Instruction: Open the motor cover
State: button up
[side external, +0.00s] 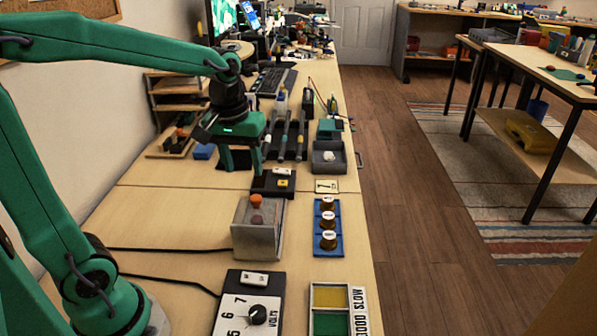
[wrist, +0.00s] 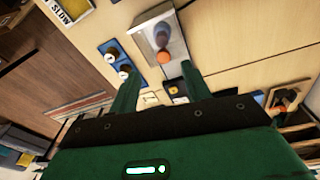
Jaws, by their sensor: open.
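The motor cover (side external: 258,240) is a clear, greyish box on the bench with an orange knob (side external: 256,201) at its top. A darker round part shows dimly through its walls. In the wrist view, the cover (wrist: 150,42) and orange knob (wrist: 163,57) lie beyond the fingertips, near the top centre. My gripper (side external: 241,172) is open and empty, fingers pointing down, behind the cover and above the bench. It shows in the wrist view (wrist: 158,80) with its fingers spread. No finger touches the knob. I cannot tell whether the cover is latched.
A black box with a yellow button (side external: 283,184) sits beside my gripper. A blue rack with several brown, white-topped knobs (side external: 328,243) stands right of the cover. A volts dial (side external: 257,315) and a yellow-green tray (side external: 331,297) are nearer. Bare bench lies left of the cover.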

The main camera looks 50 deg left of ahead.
aim_at(256, 197)
jog(key=shift+w+a+f+n+g, duration=0.25)
jog(key=shift+w+f+n, duration=0.1)
jog(key=shift+w+f, duration=0.2)
jog(key=shift+w+a+f+n+g, duration=0.2)
jog(key=shift+w+a+f+n, duration=0.15)
jog(key=shift+w, duration=0.3)
jog(key=shift+w+a+f+n+g, duration=0.25)
jog(key=shift+w+f+n, duration=0.15)
jog(key=shift+w+f, duration=0.2)
jog(key=shift+f, duration=3.8)
grip_shut()
